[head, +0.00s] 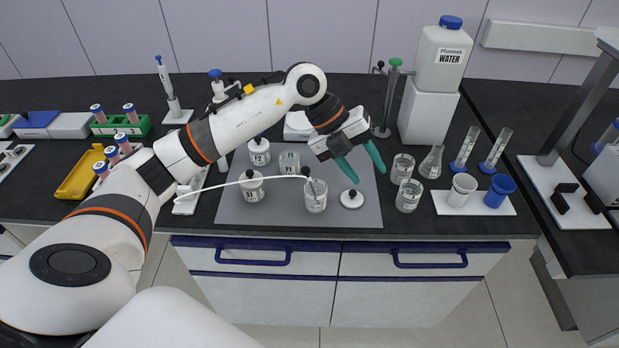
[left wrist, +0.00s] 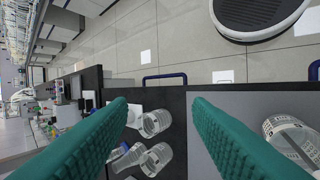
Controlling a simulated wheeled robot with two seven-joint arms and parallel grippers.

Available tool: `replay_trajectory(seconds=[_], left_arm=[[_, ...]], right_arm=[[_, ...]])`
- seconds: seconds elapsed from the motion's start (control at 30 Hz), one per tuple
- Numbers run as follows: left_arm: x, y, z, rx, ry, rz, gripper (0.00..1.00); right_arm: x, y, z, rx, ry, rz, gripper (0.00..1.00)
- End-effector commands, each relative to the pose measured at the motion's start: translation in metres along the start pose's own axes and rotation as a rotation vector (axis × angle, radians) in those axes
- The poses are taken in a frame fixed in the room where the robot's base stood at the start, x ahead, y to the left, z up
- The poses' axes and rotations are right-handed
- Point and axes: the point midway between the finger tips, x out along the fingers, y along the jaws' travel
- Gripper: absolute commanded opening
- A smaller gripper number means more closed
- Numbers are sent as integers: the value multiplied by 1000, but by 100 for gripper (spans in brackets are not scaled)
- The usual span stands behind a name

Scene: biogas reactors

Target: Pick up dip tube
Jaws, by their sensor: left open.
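A thin white tube (head: 250,181), which looks like the dip tube, runs from a white block (head: 186,202) on the left to a glass jar (head: 315,197) on the grey mat. Its right end bends down into the jar. My left gripper (head: 364,169) is open and empty above the mat, to the right of the jar and apart from the tube. In the left wrist view its green fingers (left wrist: 160,104) stand wide apart, with a glass jar (left wrist: 290,140) at the right edge. I cannot make out the tube there. My right gripper is not in view.
White-lidded jars (head: 252,188) stand on the mat (head: 285,215). A white lid (head: 351,199) with a black knob lies below my gripper. Glass beakers (head: 408,196) stand right of the mat. A water canister (head: 443,55) and a green-topped stand (head: 391,95) are behind.

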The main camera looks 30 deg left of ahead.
Motion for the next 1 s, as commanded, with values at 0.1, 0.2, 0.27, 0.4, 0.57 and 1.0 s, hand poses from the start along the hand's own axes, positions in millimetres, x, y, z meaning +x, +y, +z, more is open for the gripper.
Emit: replay_trajectory(seconds=[0.1,0.2,0.27,0.4,0.57,1.0], left_arm=[[-51,-46,-34,-113,133,-279,46],[-84,-71,-47,-202,206,-427,46],[-97,-80,-50,-238,234,-479,46],[-101,-92,-54,-273,254,-527,46],[-77,-107,-57,-273,250,-528,46],[-37,-132,-64,-270,249,-526,46]], right_arm=[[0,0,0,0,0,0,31],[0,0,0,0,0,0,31],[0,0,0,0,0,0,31],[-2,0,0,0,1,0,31],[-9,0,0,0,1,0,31],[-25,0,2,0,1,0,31]])
